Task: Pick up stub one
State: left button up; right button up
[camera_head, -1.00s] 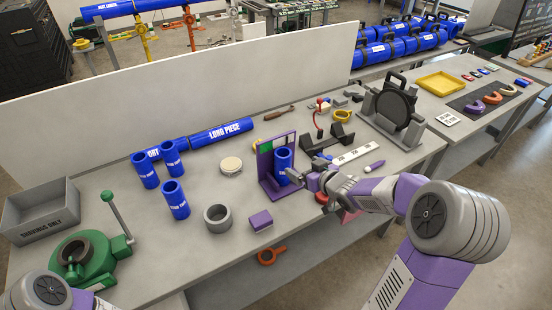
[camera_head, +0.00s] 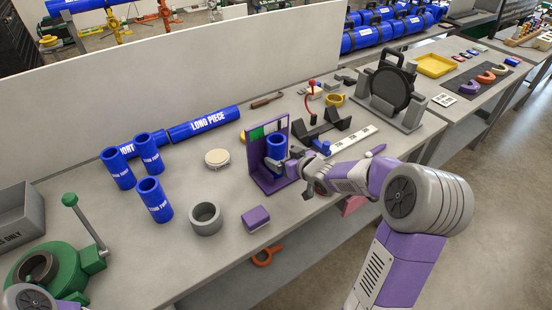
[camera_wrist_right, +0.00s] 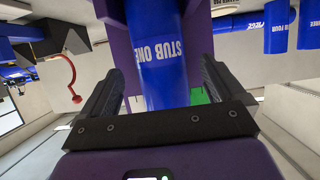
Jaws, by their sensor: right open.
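Stub one (camera_head: 276,147) is a blue tube with white lettering, upright in a purple stand (camera_head: 272,184). It also shows in the right wrist view (camera_wrist_right: 160,50), with "STUB ONE" readable. My right gripper (camera_head: 291,166) is at the right side of the stub in the head view. In the right wrist view its open fingers (camera_wrist_right: 161,75) lie on either side of the stub, with gaps visible. The stub's lower part is partly hidden by the stand and gripper in the head view. Only part of my left arm shows at the lower left; its gripper is out of view.
Several blue stubs (camera_head: 153,199) stand left on the bench, near the long blue pipe (camera_head: 204,124). A grey ring (camera_head: 206,218) and purple block (camera_head: 256,218) lie in front of the stand. A black cradle (camera_head: 318,128) and white ruler strip (camera_head: 353,140) lie right.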

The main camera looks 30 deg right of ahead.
jog(key=x, duration=0.3)
jog(key=b+x, duration=0.1)
jog(key=shift+w+r, duration=0.3)
jog(key=shift+c, duration=0.4)
jog(key=c, duration=0.9)
jog(key=shift+c, duration=1)
jog(key=shift+r, duration=0.15)
